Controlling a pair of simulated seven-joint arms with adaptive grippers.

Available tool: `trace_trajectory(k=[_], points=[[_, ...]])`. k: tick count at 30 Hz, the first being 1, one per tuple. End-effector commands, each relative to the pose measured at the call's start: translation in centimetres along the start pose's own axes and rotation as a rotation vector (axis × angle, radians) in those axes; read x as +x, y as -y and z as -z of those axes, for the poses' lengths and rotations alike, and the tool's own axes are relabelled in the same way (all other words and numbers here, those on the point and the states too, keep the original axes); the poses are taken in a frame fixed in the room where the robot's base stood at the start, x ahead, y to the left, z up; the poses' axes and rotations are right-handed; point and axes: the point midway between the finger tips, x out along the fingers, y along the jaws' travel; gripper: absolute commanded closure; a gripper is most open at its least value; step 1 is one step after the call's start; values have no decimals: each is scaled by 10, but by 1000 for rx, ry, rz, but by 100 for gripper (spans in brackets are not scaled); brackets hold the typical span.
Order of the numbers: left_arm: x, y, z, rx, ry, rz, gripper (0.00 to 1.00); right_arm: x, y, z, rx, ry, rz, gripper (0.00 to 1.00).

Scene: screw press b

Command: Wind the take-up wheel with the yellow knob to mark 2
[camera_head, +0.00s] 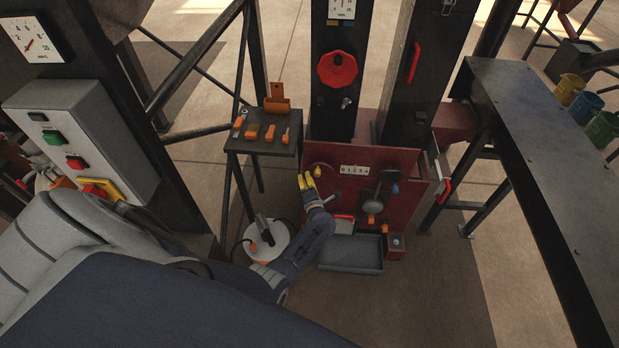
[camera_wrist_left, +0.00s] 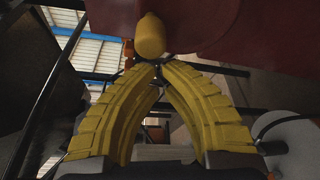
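The dark red take-up wheel (camera_head: 322,178) is on the red front panel of the press, partly hidden by my left gripper. Its yellow knob (camera_head: 317,172) shows near the wheel's top, and also in the left wrist view (camera_wrist_left: 150,36). A white scale plate (camera_head: 354,169) marked 0 to 4 sits right of the wheel; I cannot make out a pointer. My left gripper (camera_head: 306,180) is beside the knob, at its left. In the left wrist view its yellow fingers (camera_wrist_left: 158,68) meet at the tips just below the knob, with nothing seen between them. Contact with the knob cannot be told.
A small shelf (camera_head: 262,143) with orange-handled tools stands left of the press. A grey tray (camera_head: 350,255) lies below the panel. A dark crank (camera_head: 377,198) is right of the wheel. A long dark bench (camera_head: 545,150) runs along the right.

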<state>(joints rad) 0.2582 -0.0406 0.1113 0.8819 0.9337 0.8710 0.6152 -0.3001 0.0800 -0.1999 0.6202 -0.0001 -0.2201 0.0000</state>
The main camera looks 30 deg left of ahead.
Motion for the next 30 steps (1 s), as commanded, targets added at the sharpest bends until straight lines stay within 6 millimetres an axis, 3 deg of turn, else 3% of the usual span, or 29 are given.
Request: trace_trajectory(k=[5, 21, 30], points=[[9, 4, 28, 4, -5, -2, 100, 0, 0, 0, 0, 0, 0, 56], [-68, -1, 26, -1, -5, -1, 100, 0, 0, 0, 0, 0, 1, 56], [-89, -3, 25, 1, -5, -2, 100, 0, 0, 0, 0, 0, 0, 56]])
